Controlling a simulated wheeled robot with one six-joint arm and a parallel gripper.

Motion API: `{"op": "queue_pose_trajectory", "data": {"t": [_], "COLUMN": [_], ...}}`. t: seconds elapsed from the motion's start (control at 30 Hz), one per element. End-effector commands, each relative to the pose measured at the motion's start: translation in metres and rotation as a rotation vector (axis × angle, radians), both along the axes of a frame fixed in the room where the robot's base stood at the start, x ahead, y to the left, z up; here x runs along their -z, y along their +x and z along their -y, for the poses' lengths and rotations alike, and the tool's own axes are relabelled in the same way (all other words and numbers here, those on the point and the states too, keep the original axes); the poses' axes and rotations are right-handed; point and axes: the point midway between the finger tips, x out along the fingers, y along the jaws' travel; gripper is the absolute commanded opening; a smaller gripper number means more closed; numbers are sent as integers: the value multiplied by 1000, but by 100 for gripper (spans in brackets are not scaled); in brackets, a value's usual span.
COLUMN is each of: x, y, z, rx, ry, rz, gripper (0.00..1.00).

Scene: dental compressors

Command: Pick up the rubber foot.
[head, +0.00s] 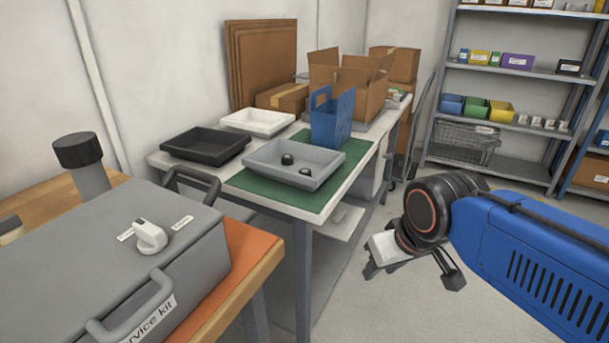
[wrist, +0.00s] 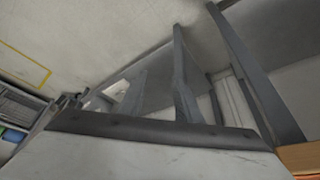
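Two small black round pieces, which look like rubber feet, lie in the grey tray (head: 262,171) in the head view. One rubber foot (head: 287,159) is farther back, and the other (head: 305,171) is nearer and to the right. The tray rests on a green mat (head: 345,166) on the white table. My gripper (head: 412,277) hangs to the right of the table and well apart from the tray. Its fingers are spread and nothing shows between them. The wrist view shows floor and table legs, with no rubber foot in it.
A black tray (head: 205,146), a white tray (head: 258,121), a blue holder (head: 332,118) and cardboard boxes (head: 340,78) share the table. A grey service kit case (head: 120,255) sits on an orange-topped bench at front left. Shelves (head: 515,130) stand behind. Floor beside the table is clear.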

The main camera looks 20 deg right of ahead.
Motion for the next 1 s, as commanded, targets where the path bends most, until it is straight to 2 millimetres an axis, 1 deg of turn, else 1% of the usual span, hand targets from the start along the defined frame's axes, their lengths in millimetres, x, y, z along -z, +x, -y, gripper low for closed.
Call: {"op": "queue_pose_trajectory", "data": {"t": [0.3,0.37,0.4,0.47,0.57,0.67,0.8,0.87,1.0], "x": [0,0,-2,-8,-26,-53,-92,-108,-142], "y": [0,0,1,6,19,40,75,90,126], "z": [0,0,0,-1,-2,-5,-9,-11,-17], "rx": [0,0,0,1,2,4,8,10,13], "ry": [0,0,0,1,6,13,23,27,36], "rz": [0,0,-2,-7,-26,-56,-104,-124,-170], "gripper": [31,46,50,50,50,50,50,50,50]}}
